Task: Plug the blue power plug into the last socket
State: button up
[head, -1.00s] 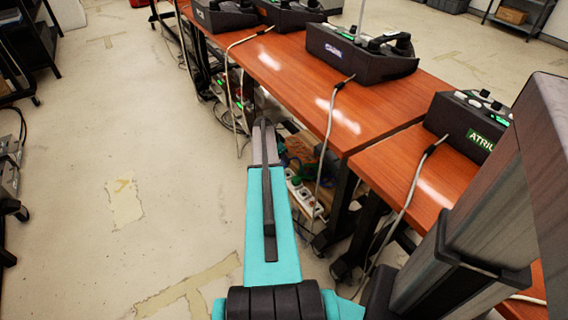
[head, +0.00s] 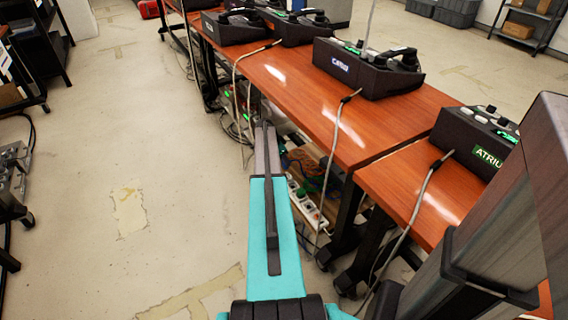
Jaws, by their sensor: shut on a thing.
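A white power strip (head: 306,204) with several sockets lies low beside the table leg, just right of my arm. Its far end is hidden behind my arm, so I cannot tell which socket is last or which are filled. I cannot make out the blue power plug. My teal and grey arm reaches forward and down, left of the tables. Its fingertips do not show; the arm's own links cover that spot.
Red-brown tables (head: 395,118) carry several paging phones (head: 368,68) with pale cables (head: 335,125) hanging over the edge. A dark table leg (head: 347,217) stands right of the strip. Dark clutter (head: 310,168) lies beneath. Floor at left (head: 140,130) is clear.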

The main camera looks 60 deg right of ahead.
jog(key=shift+f, duration=0.1)
dwell(0.3)
jog(key=shift+f, duration=0.2)
jog(key=shift+f+b, duration=1.4)
jog(key=shift+f, duration=1.55)
jog(key=shift+f, duration=0.45)
jog(key=o, duration=1.1)
jog(key=shift+o, duration=0.2)
jog(key=shift+r, duration=0.1)
jog(key=p+v, duration=0.1)
jog(key=v, duration=1.2)
jog(key=shift+a+r+p, duration=0.25)
jog(key=shift+r+p, duration=0.05)
